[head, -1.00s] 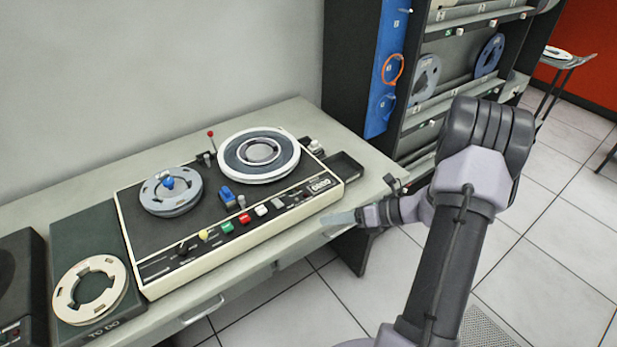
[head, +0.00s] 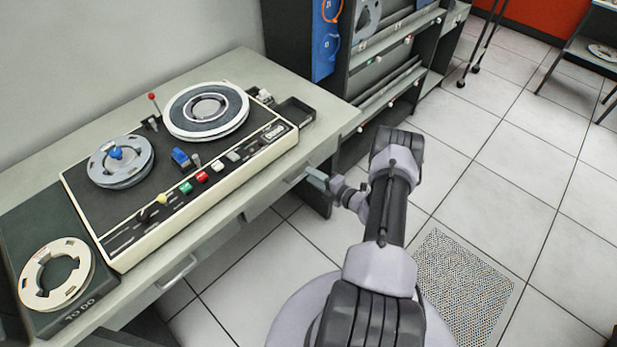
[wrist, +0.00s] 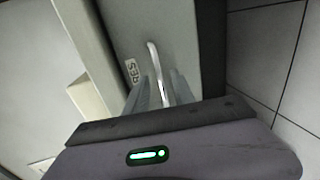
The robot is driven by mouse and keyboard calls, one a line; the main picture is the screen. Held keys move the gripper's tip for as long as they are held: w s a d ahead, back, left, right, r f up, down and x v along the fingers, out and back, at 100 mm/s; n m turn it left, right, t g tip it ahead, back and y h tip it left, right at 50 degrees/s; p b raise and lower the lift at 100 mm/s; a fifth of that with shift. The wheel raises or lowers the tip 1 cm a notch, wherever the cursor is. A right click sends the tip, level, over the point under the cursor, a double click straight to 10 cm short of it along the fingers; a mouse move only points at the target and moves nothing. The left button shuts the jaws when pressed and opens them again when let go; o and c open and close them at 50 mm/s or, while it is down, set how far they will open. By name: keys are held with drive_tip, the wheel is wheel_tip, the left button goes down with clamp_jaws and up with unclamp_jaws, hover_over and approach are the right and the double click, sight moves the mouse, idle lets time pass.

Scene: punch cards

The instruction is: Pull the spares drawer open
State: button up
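The spares drawer (wrist: 128,22) is at the right end of the desk front. In the wrist view its grey front carries a white label (wrist: 132,71) with the letters "RES" visible. Its pale bar handle (wrist: 153,52) runs up from between my fingers. My gripper (wrist: 160,82) is at the handle, with one finger on each side of it and small gaps showing, so it looks open. Contact with the handle cannot be made out. In the head view my gripper (head: 316,176) is at the desk's right front edge, and the drawer front is mostly hidden under the desktop.
The desk (head: 330,118) bears a tape machine (head: 128,222) with two reels and a "TO DO" tray (head: 22,210) holding a reel. Another drawer handle (head: 176,272) is further left. A tape rack (head: 350,85) stands behind.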

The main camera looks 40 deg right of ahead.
drive_tip(key=shift+x, duration=1.15)
clamp_jaws()
idle(0.5)
